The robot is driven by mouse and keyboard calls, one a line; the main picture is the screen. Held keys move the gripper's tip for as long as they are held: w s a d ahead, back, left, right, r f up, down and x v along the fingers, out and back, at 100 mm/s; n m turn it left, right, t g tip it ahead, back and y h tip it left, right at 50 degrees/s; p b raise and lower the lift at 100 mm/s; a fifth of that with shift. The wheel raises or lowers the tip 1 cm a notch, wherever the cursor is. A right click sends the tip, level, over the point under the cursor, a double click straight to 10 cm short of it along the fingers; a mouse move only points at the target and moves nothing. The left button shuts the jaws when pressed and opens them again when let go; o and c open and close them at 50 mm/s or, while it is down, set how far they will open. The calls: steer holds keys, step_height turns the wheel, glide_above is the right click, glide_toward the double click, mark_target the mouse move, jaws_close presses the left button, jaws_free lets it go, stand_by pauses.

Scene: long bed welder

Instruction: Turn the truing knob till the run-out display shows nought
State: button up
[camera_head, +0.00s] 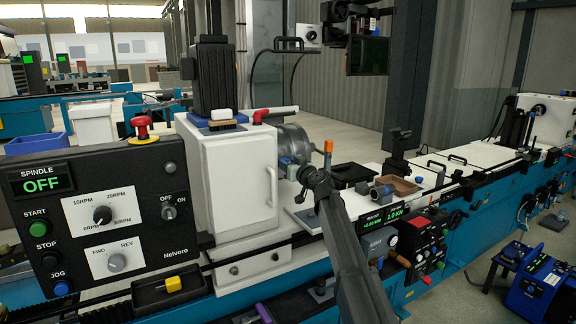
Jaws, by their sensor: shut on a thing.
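My gripper (304,181) is at the end of my dark arm, right beside the grey chuck (295,138) on the front of the white headstock. It is shut on a small part at the chuck's lower side, which I take to be the truing knob; the fingers and arm hide most of it. A blue-grey block (287,161) sits just left of the fingers. The run-out display (375,221) is a small black panel on the bed's front, right of my arm. Its green reading starts with a plus sign and is not nought; its digits are too small to be sure of.
An orange-topped upright (328,147) stands close to my gripper. The white headstock (240,175) stands left, the spindle panel (100,225) reading OFF farther left.

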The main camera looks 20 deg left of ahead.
steer(key=o, duration=1)
steer(key=shift+o, duration=0.2)
steer(key=v, duration=1.4)
